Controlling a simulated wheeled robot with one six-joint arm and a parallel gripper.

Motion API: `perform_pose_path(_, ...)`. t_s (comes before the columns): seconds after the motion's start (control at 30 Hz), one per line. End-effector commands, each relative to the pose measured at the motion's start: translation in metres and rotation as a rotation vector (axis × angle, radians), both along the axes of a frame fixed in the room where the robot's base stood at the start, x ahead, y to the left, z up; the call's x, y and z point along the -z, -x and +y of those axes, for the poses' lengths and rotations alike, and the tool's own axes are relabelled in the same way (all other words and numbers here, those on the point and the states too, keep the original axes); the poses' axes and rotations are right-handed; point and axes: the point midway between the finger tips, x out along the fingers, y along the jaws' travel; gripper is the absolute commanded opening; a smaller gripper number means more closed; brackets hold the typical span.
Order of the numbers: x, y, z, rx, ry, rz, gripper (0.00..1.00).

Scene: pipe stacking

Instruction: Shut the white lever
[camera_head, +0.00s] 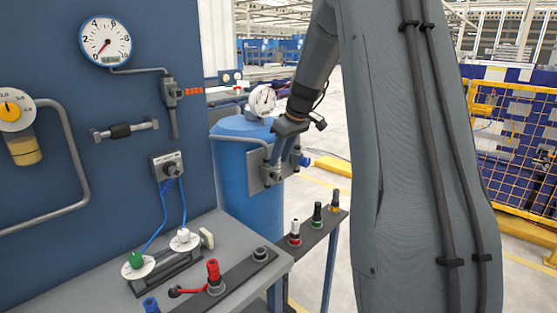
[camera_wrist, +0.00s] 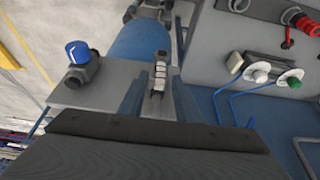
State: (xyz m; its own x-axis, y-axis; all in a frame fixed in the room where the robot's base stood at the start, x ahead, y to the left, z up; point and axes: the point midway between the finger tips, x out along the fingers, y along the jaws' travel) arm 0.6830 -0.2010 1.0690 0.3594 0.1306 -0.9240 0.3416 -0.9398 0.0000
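My gripper (camera_head: 281,157) is at the metal plate on the blue tank (camera_head: 232,174). In the wrist view my gripper (camera_wrist: 157,92) has its two fingers apart, with a light grey-and-dark upright fitting (camera_wrist: 160,72) between them. I cannot tell whether they touch it, or whether it is a lever. A small off-white lever (camera_head: 207,238) sits on the bench beside a white knob (camera_head: 184,236); it also appears in the wrist view (camera_wrist: 235,62). My gripper is well away from that off-white lever.
A blue-capped valve (camera_wrist: 77,53) stands near my gripper. A pressure gauge (camera_head: 263,101) tops the tank. A small stand (camera_head: 312,236) holds several coloured fittings.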

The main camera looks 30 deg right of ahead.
Motion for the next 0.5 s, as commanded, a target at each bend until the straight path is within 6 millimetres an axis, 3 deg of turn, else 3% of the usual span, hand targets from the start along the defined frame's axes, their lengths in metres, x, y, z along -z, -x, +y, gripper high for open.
perform_pose_path(0.2, 0.019, -0.007, 0.003, 0.001, -0.001, 0.000, 0.30)
perform_pose_path(0.5, 0.022, -0.009, 0.003, 0.000, 0.001, 0.000, 0.30)
